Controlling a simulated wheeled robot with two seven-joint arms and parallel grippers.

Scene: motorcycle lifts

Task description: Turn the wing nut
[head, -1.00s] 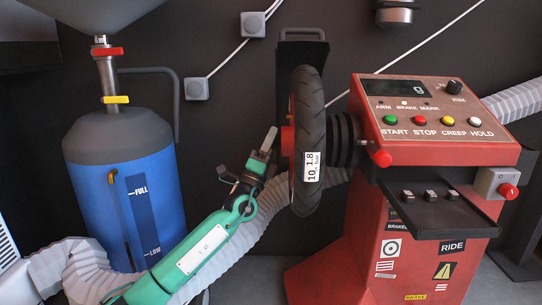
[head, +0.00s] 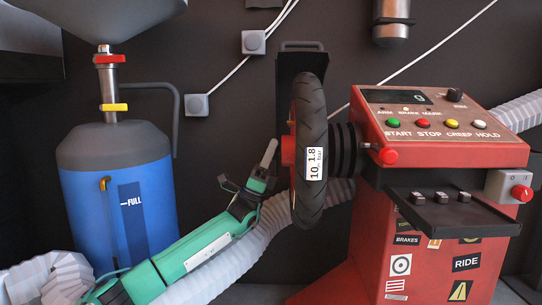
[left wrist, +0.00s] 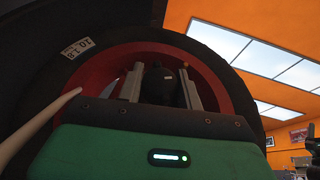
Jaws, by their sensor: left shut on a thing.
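A wheel with a black tyre (head: 311,150) and red rim is mounted upright on the side of a red machine. My left gripper (head: 268,154) reaches the hub from the left, its fingers pointing at the rim. In the left wrist view, the two grey fingers (left wrist: 160,84) stand either side of a dark, rounded piece at the wheel's centre, which I take for the wing nut (left wrist: 159,82). The gripper is shut on it. In the head view the nut cannot be made out.
The red machine (head: 370,245) has a button panel (head: 440,118) and a small black tray (head: 445,212) at the right. A blue tank (head: 118,195) stands at the left. A pale corrugated hose (head: 265,228) passes behind my left arm.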

